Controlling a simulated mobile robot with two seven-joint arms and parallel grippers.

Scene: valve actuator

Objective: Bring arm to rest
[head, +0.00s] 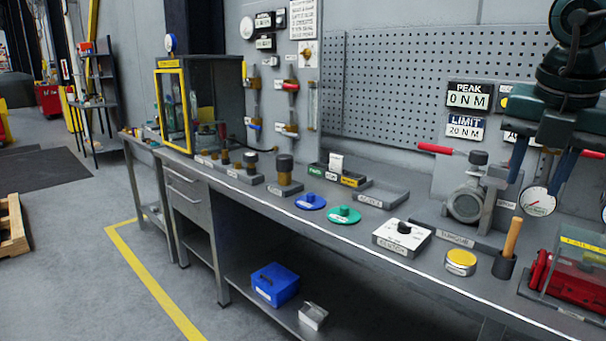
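My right gripper (541,172) hangs in the upper right of the head view, fingers pointing down. Its two blue fingers are spread apart and nothing shows between them. It is over the right part of the bench (330,239), in front of the back wall. A grey valve actuator (467,203) with a red-handled lever (436,149) stands just left of and below it. I cannot tell whether the fingers touch anything behind them. My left gripper is not in view.
A dial gauge (537,202) is close below the gripper. A pegboard (420,85) covers the wall.

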